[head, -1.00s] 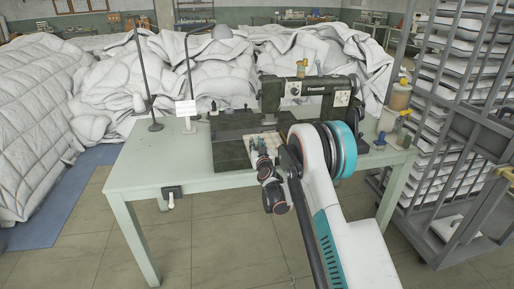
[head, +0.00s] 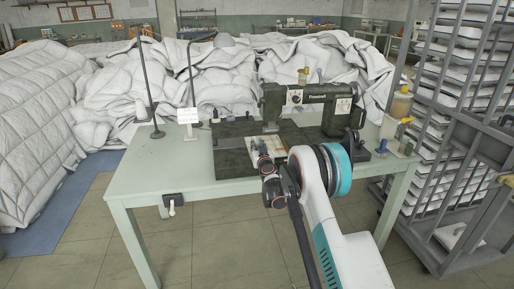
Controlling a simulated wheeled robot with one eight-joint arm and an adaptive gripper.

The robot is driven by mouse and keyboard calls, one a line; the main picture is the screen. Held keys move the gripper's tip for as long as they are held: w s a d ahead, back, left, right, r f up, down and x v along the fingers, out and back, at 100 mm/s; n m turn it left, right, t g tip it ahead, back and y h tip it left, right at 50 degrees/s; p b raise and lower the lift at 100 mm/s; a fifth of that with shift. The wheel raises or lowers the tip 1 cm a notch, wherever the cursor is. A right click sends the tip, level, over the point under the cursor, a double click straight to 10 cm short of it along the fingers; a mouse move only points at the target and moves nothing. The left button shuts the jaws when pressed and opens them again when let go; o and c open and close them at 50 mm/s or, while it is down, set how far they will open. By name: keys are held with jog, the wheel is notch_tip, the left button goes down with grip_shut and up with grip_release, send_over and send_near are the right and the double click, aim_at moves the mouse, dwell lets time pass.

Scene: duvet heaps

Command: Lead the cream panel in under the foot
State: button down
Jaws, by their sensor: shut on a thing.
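The dark green sewing machine (head: 312,98) stands on a pale green table (head: 160,173). Its foot is under the left end of the head, near the needle area (head: 270,126), and too small to make out. The cream panel (head: 279,146) lies flat on the dark machine bed (head: 229,154), in front of the head. My gripper (head: 261,150) is shut on the panel at its near part, low over the bed. My wrist and arm hide part of the panel's right and near side. I cannot tell whether the panel's far edge is beneath the foot.
A thin stand (head: 150,90) and a small white sign (head: 187,116) stand on the table's left. Jars and small bottles (head: 400,105) are at its right end. A grey rack (head: 450,120) of trays stands close on the right. White duvet heaps (head: 150,85) lie behind.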

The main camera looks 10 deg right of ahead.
jog(key=shift+d, duration=0.1)
dwell(0.3)
jog(key=c, duration=1.4)
grip_release()
jog(key=shift+o, duration=0.2)
jog(key=s, duration=1.2)
jog(key=shift+r, duration=0.1)
